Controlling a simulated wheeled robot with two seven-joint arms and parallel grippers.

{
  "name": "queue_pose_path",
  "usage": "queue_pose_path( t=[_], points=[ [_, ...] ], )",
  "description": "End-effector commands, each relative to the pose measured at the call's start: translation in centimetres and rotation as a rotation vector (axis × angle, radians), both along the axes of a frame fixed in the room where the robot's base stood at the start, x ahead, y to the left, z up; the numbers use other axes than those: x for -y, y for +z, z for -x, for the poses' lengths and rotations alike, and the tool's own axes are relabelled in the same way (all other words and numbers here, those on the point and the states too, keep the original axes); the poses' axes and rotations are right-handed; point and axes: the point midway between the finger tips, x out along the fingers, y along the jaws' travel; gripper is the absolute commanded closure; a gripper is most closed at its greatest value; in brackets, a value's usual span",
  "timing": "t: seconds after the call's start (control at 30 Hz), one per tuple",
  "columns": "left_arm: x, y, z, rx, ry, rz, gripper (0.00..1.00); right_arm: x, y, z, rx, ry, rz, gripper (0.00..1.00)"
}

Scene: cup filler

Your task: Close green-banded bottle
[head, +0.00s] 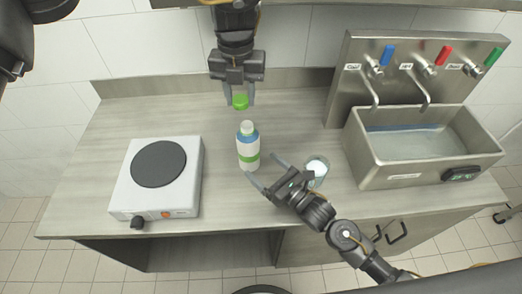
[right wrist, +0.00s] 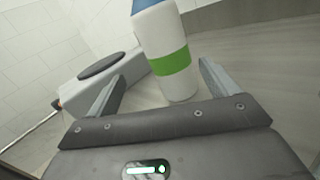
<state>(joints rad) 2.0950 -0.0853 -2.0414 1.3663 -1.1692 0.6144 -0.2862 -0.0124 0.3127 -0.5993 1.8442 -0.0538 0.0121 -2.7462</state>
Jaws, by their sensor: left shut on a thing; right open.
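The green-banded bottle (head: 248,147) stands upright on the counter, white with a blue shoulder and a green band. Its top is pale and carries no green cap. It also shows in the right wrist view (right wrist: 166,45), between and beyond the fingers. My left gripper (head: 239,99) is shut on a green cap (head: 240,102), held above and slightly behind the bottle's top, apart from it. My right gripper (head: 262,172) is open at the bottle's lower right, its fingers spread toward the bottle; it also shows in the right wrist view (right wrist: 160,85). I cannot tell whether it touches the bottle.
A glass (head: 317,170) with white contents stands just right of my right gripper. A hot plate (head: 158,182) is on the left. A steel sink (head: 422,150) with several coloured taps is on the right. The counter (head: 110,115) is clear at the back left.

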Motion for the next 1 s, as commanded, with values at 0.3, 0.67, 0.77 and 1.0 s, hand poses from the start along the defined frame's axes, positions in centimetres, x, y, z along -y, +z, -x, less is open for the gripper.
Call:
queue_pose_path(
  t=[0.3,0.67,0.77,1.0],
  points=[
    [0.2,-1.3,-0.9,0.002,0.172,0.0,0.85,-0.5,-0.6,-1.6,0.031,0.001,0.161,0.14],
    [0.3,-1.2,-0.8,0.002,0.168,0.0,0.85,-0.7,-0.6,-2.0,0.032,-0.001,0.158,0.14],
    [0.3,-1.2,-0.8,0.002,0.168,0.0,0.85,-1.4,-0.5,-2.8,0.032,-0.001,0.157,0.14],
    [0.3,-1.2,-0.8,0.002,0.168,0.0,0.85,-3.7,-0.5,-5.5,0.032,0.0,0.157,0.14]
  ],
)
